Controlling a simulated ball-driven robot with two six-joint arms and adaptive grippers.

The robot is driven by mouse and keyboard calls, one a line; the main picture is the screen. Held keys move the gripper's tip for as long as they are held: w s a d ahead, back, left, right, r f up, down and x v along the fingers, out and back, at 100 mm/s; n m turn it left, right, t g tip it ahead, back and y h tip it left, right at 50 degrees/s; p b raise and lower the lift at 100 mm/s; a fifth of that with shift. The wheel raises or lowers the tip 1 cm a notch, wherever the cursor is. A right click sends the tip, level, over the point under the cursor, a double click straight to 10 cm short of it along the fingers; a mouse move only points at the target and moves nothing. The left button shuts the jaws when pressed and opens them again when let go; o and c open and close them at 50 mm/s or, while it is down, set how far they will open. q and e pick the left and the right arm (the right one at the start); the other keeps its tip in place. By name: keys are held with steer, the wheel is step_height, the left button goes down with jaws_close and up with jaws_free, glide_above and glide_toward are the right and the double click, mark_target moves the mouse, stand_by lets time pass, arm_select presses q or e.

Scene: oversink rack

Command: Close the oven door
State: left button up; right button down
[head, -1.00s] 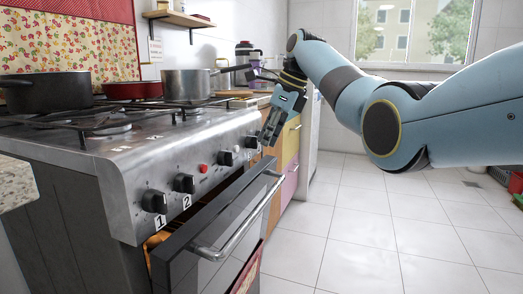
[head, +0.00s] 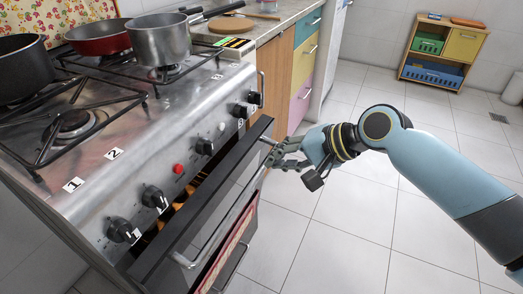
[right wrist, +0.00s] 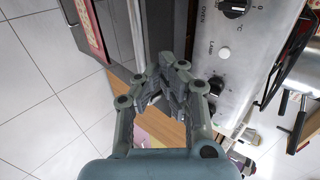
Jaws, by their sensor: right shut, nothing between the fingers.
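The oven door (head: 203,200) is partly open in the head view, its dark top edge tilted out from the front of the steel stove (head: 135,190). A gap with an orange interior shows behind it. The metal handle (head: 228,217) runs along the door's outer face. My right gripper (head: 272,155) is shut and empty at the far end of the door, close to the handle's end; I cannot tell whether it touches. In the right wrist view the shut fingers (right wrist: 176,82) are beside the knob panel (right wrist: 232,75), with the dark door (right wrist: 122,30) at upper left. My left gripper is out of view.
A grey pot (head: 160,40), a red pan (head: 98,36) and a black pot (head: 22,70) stand on the stove. Drawers (head: 303,60) adjoin its far side. A shelf unit (head: 443,52) stands by the back wall. The tiled floor (head: 335,225) before the stove is clear.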

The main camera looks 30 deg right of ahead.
mark_target(235, 163)
steer(key=b+x, duration=0.2)
steer(key=x, duration=0.7)
steer(key=shift+w+a+r+p, duration=0.15)
steer(key=shift+w+a+p, duration=0.05)
steer(key=shift+w+a, duration=0.5)
steer(key=shift+w+a+r+p, duration=0.15)
steer(key=shift+w+a, duration=0.3)
steer(key=shift+w, duration=0.35)
steer(key=shift+s+f, duration=0.1)
